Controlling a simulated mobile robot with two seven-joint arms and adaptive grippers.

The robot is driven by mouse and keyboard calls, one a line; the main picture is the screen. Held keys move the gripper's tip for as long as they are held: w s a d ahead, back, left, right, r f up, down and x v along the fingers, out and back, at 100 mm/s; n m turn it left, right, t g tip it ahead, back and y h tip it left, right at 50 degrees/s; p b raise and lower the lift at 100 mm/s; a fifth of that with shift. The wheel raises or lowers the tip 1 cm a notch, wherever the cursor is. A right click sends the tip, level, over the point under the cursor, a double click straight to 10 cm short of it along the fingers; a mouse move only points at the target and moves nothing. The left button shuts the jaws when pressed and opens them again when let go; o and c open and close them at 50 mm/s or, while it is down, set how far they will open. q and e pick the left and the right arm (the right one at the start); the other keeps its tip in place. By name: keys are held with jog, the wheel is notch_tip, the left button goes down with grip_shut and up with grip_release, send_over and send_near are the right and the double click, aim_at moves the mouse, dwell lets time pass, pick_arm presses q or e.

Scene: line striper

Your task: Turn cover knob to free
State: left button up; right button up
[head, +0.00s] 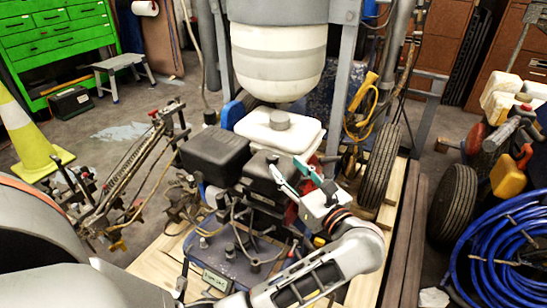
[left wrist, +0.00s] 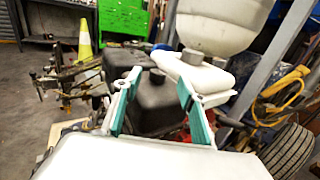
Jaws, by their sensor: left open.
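The engine has a black cover (head: 265,180) with a small dark knob (head: 272,158) on top. In the left wrist view the black cover (left wrist: 150,112) and its round knob (left wrist: 157,76) show beyond and between my fingers. My left gripper (head: 291,164) has teal finger pads and is open and empty, just right of the knob in the head view. In the left wrist view the open left gripper (left wrist: 157,88) frames the knob with a gap on both sides; I see no contact. My right gripper is not in view.
A white tank (head: 300,132) with a grey cap (head: 279,120) stands behind the cover. A second black box (head: 215,152) is at its left. A large hanging white tank (head: 280,65) and grey frame posts limit room above. A wheel (head: 380,165) stands at the right.

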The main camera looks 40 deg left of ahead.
aim_at(275, 162)
pick_arm(q)
jog(key=shift+w+a+f, duration=0.1)
jog(key=shift+a+f, duration=0.1)
jog(key=shift+f, duration=0.3)
jog(key=shift+a+f, duration=0.15)
jog(key=shift+f, duration=0.35)
jog(key=shift+b+x, duration=0.55)
jog(key=shift+x, duration=3.2)
jog(key=shift+r, duration=0.15)
jog(key=c, duration=1.1)
